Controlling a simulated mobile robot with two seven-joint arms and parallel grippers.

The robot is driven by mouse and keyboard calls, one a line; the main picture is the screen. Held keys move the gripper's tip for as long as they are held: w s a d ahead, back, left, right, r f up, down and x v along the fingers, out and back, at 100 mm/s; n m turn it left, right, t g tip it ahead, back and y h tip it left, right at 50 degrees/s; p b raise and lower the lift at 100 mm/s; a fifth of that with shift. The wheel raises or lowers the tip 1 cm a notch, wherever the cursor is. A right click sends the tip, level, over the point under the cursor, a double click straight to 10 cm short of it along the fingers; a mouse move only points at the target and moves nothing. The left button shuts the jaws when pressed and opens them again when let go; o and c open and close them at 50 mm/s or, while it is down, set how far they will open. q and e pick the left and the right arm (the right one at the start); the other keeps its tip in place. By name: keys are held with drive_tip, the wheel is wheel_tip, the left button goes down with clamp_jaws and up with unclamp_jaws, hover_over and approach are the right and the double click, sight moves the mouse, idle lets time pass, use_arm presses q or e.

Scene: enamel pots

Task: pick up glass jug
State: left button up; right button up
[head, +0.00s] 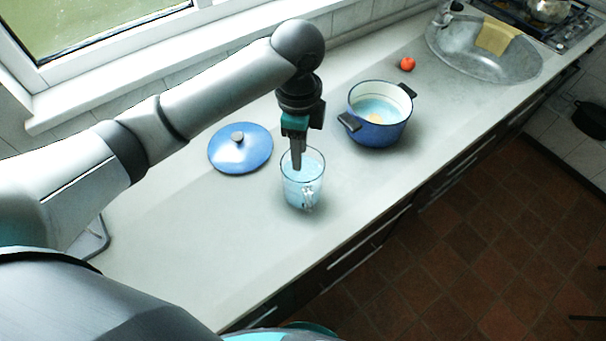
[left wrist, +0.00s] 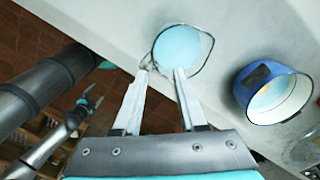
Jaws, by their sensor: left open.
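The glass jug (head: 303,190) stands upright on the counter, clear with pale blue contents. Its handle faces the front edge. My left gripper (head: 298,166) points down at the jug, and its fingers overlap the rim in the head view. In the left wrist view, the open fingers (left wrist: 162,71) are apart, one near the handle and one over the near rim of the jug (left wrist: 183,46). I cannot tell whether they touch the glass. My right gripper (left wrist: 89,104) shows small at the left of the left wrist view; its opening is unclear.
A blue pot (head: 378,132) with black handles stands right of the jug. Its blue lid (head: 240,150) lies left of the jug. A red tomato-like thing (head: 407,64) and the sink (head: 470,60) are farther back. The counter is clear in front of the lid.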

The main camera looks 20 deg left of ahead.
use_arm(q)
hover_over(299, 201)
wheel_tip(299, 201, down, 10)
drive_tip(key=shift+f+b, duration=0.6)
drive_tip(key=shift+f, duration=1.9)
clamp_jaws()
drive_tip(key=shift+s+f, duration=0.1)
drive_tip(key=shift+s, duration=0.1)
drive_tip(key=shift+w+d, duration=0.1)
